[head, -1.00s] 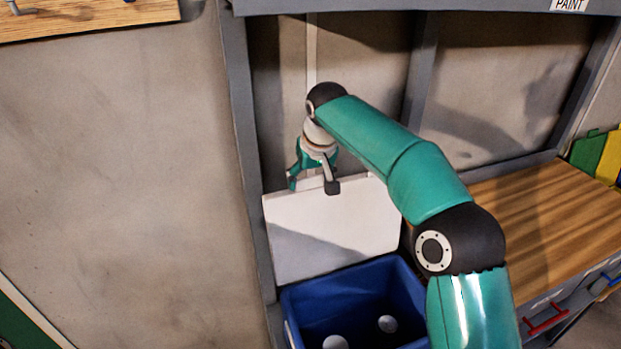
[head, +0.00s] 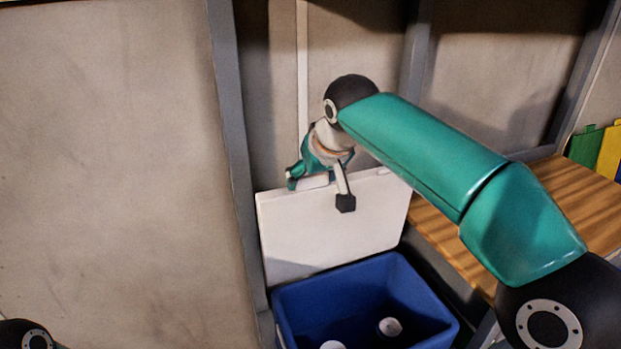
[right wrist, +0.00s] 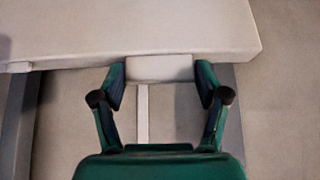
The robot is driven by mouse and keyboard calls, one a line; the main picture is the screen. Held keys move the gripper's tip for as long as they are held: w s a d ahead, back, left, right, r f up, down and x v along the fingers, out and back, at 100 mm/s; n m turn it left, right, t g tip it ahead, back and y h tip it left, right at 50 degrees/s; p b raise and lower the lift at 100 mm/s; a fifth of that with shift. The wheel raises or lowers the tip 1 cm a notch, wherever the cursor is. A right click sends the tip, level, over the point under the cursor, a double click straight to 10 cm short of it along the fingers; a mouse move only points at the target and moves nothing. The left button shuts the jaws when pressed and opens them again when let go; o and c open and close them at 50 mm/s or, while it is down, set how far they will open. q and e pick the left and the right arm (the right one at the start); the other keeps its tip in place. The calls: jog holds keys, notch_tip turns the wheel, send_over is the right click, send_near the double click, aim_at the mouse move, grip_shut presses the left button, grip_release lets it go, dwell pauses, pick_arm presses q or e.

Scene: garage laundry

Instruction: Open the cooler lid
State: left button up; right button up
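The white cooler lid (head: 335,232) stands raised and roughly upright at the back of the blue cooler (head: 372,293). The cooler is open, and round pale-topped items (head: 390,327) show inside. My right gripper (head: 318,193) is at the lid's top edge. In the right wrist view, the gripper (right wrist: 160,78) has its fingers on both sides of the lid's white handle tab (right wrist: 160,69), with the pads against its ends. The lid (right wrist: 130,30) also fills the top of that view. My left gripper is out of view.
A grey shelf frame with uprights (head: 227,130) stands around the cooler, and the wall is close behind the lid. A wooden worktop (head: 575,200) lies to the right. Green and yellow panels (head: 588,143) stand at the far right.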

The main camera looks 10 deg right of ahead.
jog(key=o, duration=0.4)
jog(key=shift+c, duration=0.2)
jog(key=shift+s+r, duration=0.1)
jog(key=v, duration=1.1)
jog(key=shift+s+r, duration=0.25)
jog(key=shift+r, duration=0.05)
